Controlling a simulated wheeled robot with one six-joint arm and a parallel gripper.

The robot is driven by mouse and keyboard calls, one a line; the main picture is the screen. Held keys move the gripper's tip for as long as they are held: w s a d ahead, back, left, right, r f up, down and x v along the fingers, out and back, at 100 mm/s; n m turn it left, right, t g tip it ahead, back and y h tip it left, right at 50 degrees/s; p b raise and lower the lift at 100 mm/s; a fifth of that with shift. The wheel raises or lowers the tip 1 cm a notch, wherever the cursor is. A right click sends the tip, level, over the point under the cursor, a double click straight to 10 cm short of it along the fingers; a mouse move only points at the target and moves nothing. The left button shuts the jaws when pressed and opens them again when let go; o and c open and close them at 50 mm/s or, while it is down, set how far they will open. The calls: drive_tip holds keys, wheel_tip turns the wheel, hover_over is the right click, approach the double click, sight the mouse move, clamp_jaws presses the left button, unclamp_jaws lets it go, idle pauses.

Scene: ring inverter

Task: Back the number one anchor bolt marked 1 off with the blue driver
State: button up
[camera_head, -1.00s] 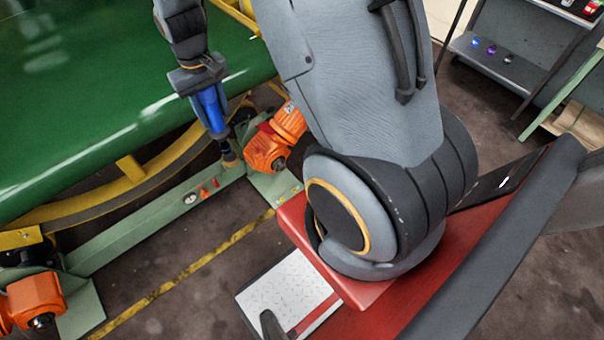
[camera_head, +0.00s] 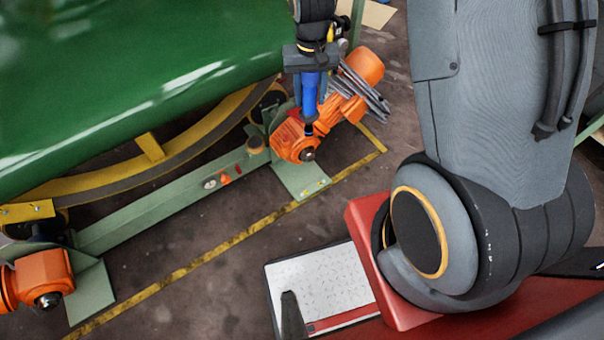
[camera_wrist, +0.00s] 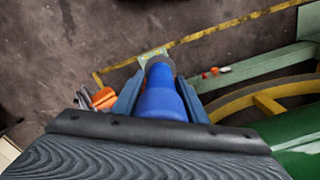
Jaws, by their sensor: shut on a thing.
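My gripper (camera_head: 308,76) is shut on the blue driver (camera_head: 309,92), which points down with its dark tip in front of the right orange motor (camera_head: 296,141). I cannot tell whether the tip touches anything. In the wrist view, the driver (camera_wrist: 160,104) sits between the two blue fingers of my gripper (camera_wrist: 161,90). A green foot plate (camera_head: 301,180) lies on the floor below the motor, with small yellowish spots near its front edge. No number 1 is readable, so I cannot tell which spot is the marked bolt.
A large green drum (camera_head: 130,80) with a yellow ring (camera_head: 150,147) fills the left. A green beam (camera_head: 160,203) runs to a second orange motor (camera_head: 43,278). Grey cables (camera_head: 368,92) hang by the right motor. Open floor lies in front of the yellow floor line (camera_head: 228,246).

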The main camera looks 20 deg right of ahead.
drive_tip(key=w+f+m+b, duration=0.2)
drive_tip(key=f+m+b, duration=0.2)
drive_tip(key=f+b, duration=0.9)
drive_tip(key=w+f+m+b, duration=0.3)
drive_tip(key=f+b, duration=1.1)
drive_tip(key=f, duration=0.7)
drive_tip(key=w+f+m+b, duration=0.3)
drive_tip(key=f+m+b, duration=0.1)
drive_tip(key=f+b, duration=0.9)
wheel_tip(320, 180, down, 4)
drive_tip(key=shift+f+m+b, duration=0.1)
drive_tip(key=shift+m+b, duration=0.2)
drive_tip(key=shift+p, duration=0.35)
